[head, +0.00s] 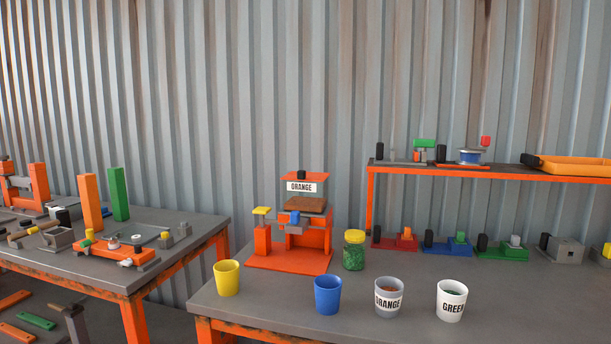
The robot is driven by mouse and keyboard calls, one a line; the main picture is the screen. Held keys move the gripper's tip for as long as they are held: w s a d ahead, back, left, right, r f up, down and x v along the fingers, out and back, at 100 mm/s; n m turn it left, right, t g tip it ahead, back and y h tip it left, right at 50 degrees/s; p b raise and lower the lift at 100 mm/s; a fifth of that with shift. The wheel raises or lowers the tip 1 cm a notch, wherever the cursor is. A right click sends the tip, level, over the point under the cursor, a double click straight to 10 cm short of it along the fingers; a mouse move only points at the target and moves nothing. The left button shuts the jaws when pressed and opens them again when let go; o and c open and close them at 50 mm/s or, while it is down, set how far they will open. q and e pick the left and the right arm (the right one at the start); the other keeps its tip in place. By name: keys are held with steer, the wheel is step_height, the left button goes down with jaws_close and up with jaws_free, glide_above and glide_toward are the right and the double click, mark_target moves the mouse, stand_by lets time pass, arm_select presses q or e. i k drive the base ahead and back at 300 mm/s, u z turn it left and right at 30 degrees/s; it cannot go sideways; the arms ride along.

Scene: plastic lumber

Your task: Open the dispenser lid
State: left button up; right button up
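The orange dispenser (315,240) stands at the back left of the right-hand table in the head view. Its lid (304,177) is an orange plate with a small black knob (301,174) on top and a white "ORANGE" label (301,187) below its front. A brown block (305,204) shows beneath the label, with a gap under it. From this angle I cannot tell how the lid is joined to the body. Neither of my grippers is in view.
A yellow cup (227,278), blue cup (327,295), grey "ORANGE" cup (389,298) and white "GREEN" cup (451,301) line the front. A green-filled jar (354,251) with a yellow lid stands right of the dispenser. An orange-edged shelf (480,174) rises behind right.

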mark_target(302, 174)
steer(key=u, duration=1.3)
steer(key=i, duration=1.35)
steer(key=z, duration=1.6)
